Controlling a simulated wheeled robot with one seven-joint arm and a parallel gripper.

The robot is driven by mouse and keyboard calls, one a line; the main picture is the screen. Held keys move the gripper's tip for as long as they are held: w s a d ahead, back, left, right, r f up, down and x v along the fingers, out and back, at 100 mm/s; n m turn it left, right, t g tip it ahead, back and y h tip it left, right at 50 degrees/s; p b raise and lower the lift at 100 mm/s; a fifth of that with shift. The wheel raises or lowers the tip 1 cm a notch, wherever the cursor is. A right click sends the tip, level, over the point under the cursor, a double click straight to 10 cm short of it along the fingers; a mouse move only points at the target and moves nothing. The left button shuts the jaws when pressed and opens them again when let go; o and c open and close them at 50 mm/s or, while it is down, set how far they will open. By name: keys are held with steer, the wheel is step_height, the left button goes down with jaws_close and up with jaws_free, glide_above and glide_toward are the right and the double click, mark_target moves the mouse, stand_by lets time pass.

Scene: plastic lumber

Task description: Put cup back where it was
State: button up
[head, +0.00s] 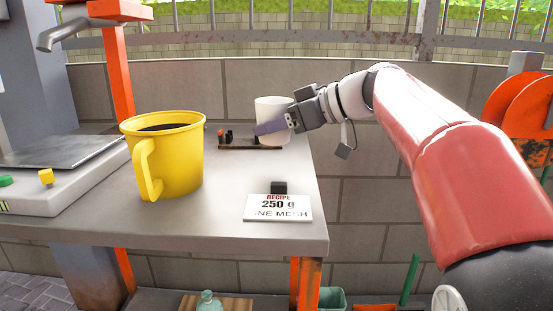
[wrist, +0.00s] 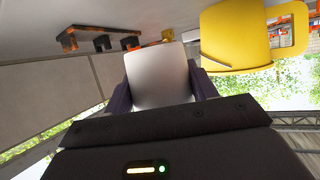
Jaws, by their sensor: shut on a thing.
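A white cup (head: 272,106) is at the back right of the grey table, and my gripper (head: 268,127) is shut on it from the right. In the wrist view the white cup (wrist: 158,76) sits between the two purple fingers (wrist: 160,93). The cup looks upright in the head view. Its base is partly hidden by the finger, so I cannot tell whether it touches the table or a dark rack behind the gripper.
A dark rack (head: 240,143) with small orange and black posts lies beside the cup. A big yellow mug (head: 178,165) with dark contents stands to the left. A recipe sign (head: 277,207) stands near the front right edge. A scale (head: 60,165) is at far left.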

mark_target(277, 168)
steer(key=shift+f+b, duration=0.35)
steer(key=shift+f, duration=2.4)
steer(key=shift+f, duration=0.15)
steer(key=o, duration=1)
steer(key=v, duration=1.2)
steer(key=shift+r, duration=0.2)
